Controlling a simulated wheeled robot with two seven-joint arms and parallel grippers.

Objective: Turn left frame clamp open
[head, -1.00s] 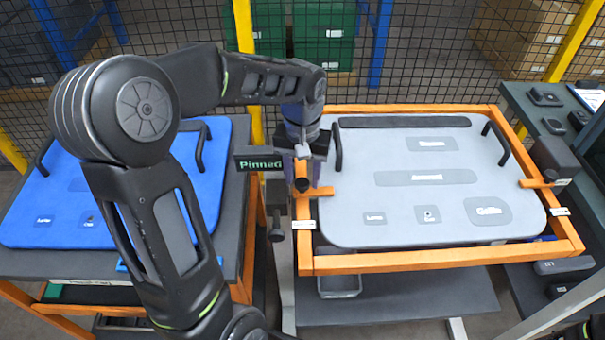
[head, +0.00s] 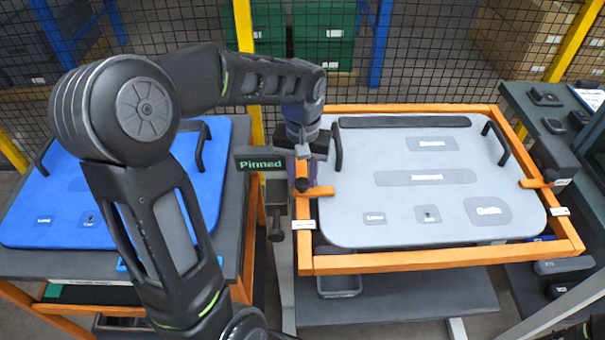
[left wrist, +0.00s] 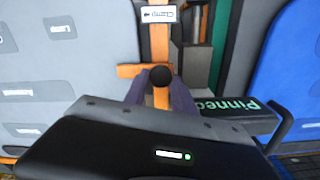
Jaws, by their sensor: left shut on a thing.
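The left frame clamp (head: 319,191) is an orange bar with a black knob, on the left side of the orange frame around the grey panel (head: 350,215). Its bar points right, over the panel's left edge. My left gripper (head: 302,182) reaches down onto it and is shut on it. In the left wrist view, the gripper's purplish fingers (left wrist: 160,92) lie on both sides of the clamp's black knob (left wrist: 160,76), and the orange bar (left wrist: 130,70) points left over the grey panel. My right gripper is not in view.
A sign reading "Pinned" (head: 260,163) stands just left of the gripper. An orange right clamp (head: 538,183) also points over the panel. A blue panel (head: 205,200) lies on the left table. A mesh fence (head: 420,60) stands behind.

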